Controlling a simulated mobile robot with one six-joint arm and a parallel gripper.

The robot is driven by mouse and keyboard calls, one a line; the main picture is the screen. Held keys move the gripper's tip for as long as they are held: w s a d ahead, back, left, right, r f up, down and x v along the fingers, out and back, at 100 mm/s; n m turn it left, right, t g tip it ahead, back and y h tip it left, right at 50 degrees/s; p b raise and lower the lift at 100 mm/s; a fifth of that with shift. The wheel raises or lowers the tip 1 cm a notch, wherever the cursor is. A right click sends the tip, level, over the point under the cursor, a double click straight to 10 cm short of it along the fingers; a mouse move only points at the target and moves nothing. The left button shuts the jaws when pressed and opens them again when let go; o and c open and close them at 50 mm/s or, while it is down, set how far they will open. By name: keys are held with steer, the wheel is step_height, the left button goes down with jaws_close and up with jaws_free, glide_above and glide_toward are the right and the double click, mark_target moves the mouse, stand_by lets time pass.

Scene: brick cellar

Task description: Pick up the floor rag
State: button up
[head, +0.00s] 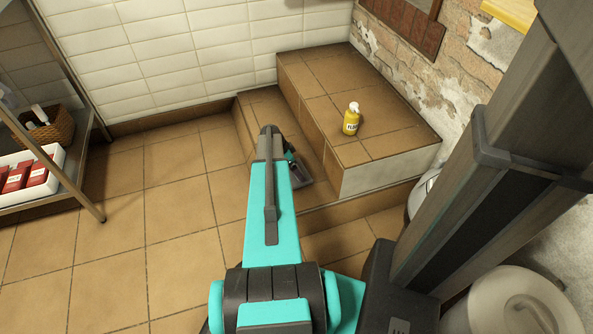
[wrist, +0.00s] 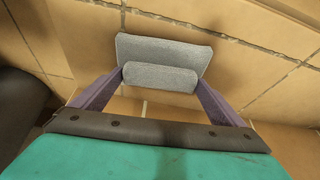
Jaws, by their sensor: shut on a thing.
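The floor rag (wrist: 163,50) is a grey, folded cloth in the wrist view. It lies across between the two purple fingers of my gripper (wrist: 160,78), and the fingers are shut on it from both sides. Tan tiles show behind it; I cannot tell whether it touches them. In the head view my teal arm reaches to the lower tiled step, and its end hides most of the gripper.
A yellow bottle (head: 351,118) with a white cap stands on the upper tiled step (head: 375,150). A metal shelf (head: 82,185) at the left holds a wicker basket (head: 55,128) and a white tray with red packs. A white round container (head: 510,300) is at lower right. The left floor is clear.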

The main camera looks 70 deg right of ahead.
steer(key=shift+r+p, duration=0.45)
steer(key=shift+r, duration=0.4)
step_height(320, 180, up, 3)
steer(key=shift+f+p, duration=0.2)
steer(key=shift+p, duration=0.4)
steer(key=w+a+p, duration=0.1)
steer(key=a+p, duration=0.1)
steer(key=a, duration=1.4)
steer(key=shift+w+r+p, duration=0.3)
steer(key=shift+r, duration=0.05)
